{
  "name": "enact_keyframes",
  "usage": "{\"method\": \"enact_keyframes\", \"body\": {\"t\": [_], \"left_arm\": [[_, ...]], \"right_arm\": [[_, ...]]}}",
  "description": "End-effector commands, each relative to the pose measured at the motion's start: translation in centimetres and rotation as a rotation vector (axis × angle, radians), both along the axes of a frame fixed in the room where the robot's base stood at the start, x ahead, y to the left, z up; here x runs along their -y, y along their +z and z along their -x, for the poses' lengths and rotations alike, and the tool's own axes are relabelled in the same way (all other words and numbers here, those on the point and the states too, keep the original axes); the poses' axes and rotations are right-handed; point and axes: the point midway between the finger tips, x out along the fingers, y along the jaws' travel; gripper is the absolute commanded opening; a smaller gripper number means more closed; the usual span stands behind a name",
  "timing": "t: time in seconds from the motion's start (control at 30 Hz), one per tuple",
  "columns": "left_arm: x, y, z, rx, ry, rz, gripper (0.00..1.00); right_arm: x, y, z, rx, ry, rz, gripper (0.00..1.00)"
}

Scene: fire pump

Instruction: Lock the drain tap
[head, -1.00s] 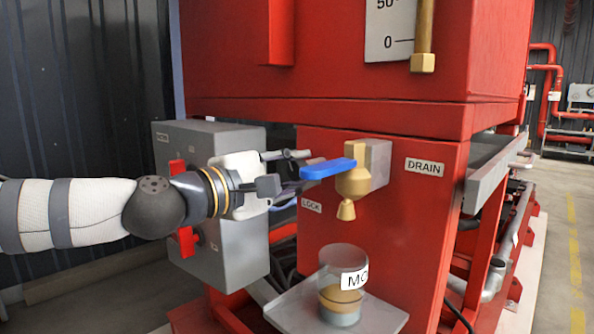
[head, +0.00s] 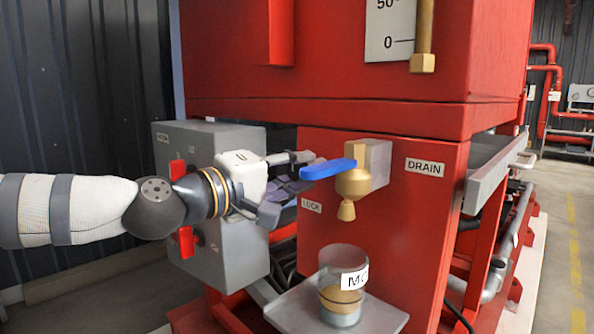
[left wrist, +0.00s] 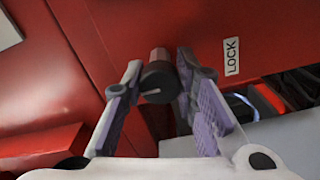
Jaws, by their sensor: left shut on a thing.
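The drain tap is a brass body (head: 353,183) with a blue lever handle (head: 329,168) that points left, roughly level. It sticks out of the red front panel (head: 400,230). A LOCK label (head: 312,206) is on the panel left of the tap. In the left wrist view, a round knob (left wrist: 159,82) with a dark face, a light line and a reddish stem sits beside the LOCK label (left wrist: 231,57). My left gripper (head: 304,177) is shut on this knob, one finger on each side, left of the blue handle. The knob is hidden in the head view. My right gripper is out of view.
A clear jar (head: 342,287) with brownish contents stands on a grey shelf (head: 390,318) below the tap. A grey box (head: 222,150) with red switches is behind my left wrist. A DRAIN label (head: 424,167) is right of the tap.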

Motion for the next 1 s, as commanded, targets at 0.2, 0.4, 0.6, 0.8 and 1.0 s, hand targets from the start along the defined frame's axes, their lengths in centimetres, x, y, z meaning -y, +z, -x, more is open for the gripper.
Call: {"method": "enact_keyframes", "body": {"t": [0.2,0.4,0.6,0.8,1.0], "left_arm": [[0.0,0.0,0.0,0.004,0.001,-0.004,0.0],[0.0,0.0,0.0,0.004,0.0,-0.004,0.35],[0.0,0.0,0.0,0.003,0.0,-0.003,0.47],[-0.4,0.0,0.3,0.003,0.001,-0.003,0.47],[-3.9,0.1,3.8,0.003,0.002,0.001,0.47]], "right_arm": [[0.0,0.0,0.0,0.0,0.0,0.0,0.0],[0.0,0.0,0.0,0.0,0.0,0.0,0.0],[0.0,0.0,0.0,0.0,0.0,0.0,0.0],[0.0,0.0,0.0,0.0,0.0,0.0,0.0],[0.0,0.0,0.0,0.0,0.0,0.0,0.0]]}}
